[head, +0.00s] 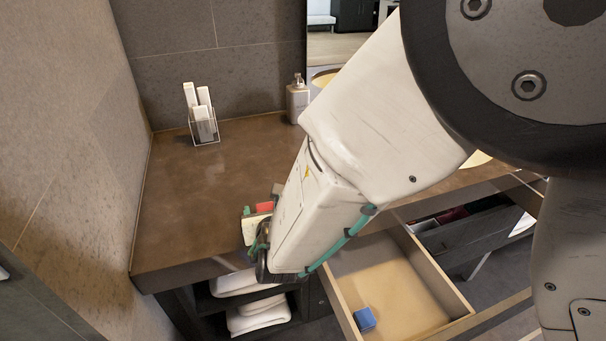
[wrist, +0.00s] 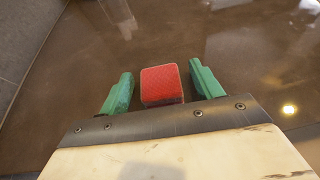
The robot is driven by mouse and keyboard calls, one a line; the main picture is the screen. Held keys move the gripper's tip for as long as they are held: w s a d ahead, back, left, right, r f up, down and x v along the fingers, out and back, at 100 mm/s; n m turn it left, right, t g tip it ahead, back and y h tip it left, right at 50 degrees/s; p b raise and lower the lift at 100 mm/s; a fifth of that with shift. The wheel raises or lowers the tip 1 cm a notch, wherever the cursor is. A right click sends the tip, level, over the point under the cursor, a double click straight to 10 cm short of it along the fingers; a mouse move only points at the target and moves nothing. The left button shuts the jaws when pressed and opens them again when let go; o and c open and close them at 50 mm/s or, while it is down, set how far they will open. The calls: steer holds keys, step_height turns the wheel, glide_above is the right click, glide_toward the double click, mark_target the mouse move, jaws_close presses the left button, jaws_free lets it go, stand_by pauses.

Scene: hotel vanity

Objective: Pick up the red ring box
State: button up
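The red ring box (wrist: 162,84) lies on the brown counter, between the two green fingers of my gripper (wrist: 163,90) in the wrist view. The fingers are open, with a gap on each side of the box. In the head view only a bit of the red box (head: 265,207) shows beside my gripper (head: 256,225), near the counter's front edge. The rest of it is hidden by my gripper and arm.
The brown counter (head: 205,185) is clear left of my gripper. A clear holder with white items (head: 204,125) and a soap dispenser (head: 297,98) stand at the back. Below, an open drawer (head: 395,285) holds a blue box (head: 365,319). White towels (head: 258,315) lie on a shelf.

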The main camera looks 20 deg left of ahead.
steer(key=c, duration=0.9)
steer(key=shift+c, duration=0.2)
steer(key=shift+r, duration=0.1)
